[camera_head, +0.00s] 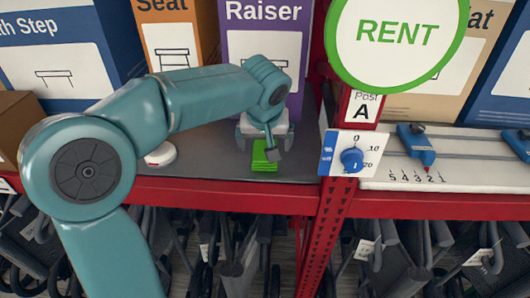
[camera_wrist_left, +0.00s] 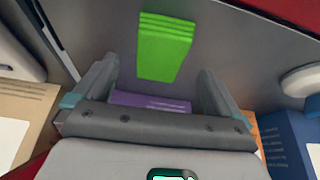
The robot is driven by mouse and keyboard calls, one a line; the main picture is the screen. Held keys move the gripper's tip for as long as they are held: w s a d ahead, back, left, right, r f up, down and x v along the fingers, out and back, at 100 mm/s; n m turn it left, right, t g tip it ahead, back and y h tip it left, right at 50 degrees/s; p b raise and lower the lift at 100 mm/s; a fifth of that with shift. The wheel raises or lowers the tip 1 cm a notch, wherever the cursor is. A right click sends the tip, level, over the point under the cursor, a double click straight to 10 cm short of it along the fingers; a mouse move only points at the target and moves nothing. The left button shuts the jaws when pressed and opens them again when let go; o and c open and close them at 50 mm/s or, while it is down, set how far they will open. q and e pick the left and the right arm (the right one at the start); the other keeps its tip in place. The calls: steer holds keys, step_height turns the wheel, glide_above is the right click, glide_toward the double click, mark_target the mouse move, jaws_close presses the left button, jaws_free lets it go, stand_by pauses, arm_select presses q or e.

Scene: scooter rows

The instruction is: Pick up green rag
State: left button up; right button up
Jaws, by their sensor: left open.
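The green rag (camera_head: 264,157) lies folded on the grey shelf, near its front edge, in the head view. In the left wrist view the rag (camera_wrist_left: 164,46) is a bright green folded block on the grey surface, just beyond the fingers. My left gripper (camera_head: 268,147) reaches down over the rag in the head view and partly covers it. In the left wrist view the left gripper (camera_wrist_left: 160,85) is open, its fingers spread wider than the rag, with nothing between them. My right gripper is in neither view.
A white round disc (camera_head: 161,154) lies left of the rag on the red-edged shelf (camera_head: 225,196). Boxes, including a purple Raiser box (camera_head: 265,40), stand behind. A red post (camera_head: 328,225) with a blue dial (camera_head: 352,160) rises on the right. Dark folded scooters (camera_head: 240,260) fill the space below.

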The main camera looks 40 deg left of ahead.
arm_select(q)
steer(key=shift+x, duration=2.15)
steer(key=shift+w+a+f, duration=0.1)
steer(key=shift+f, duration=0.05)
steer(key=c, duration=1.1)
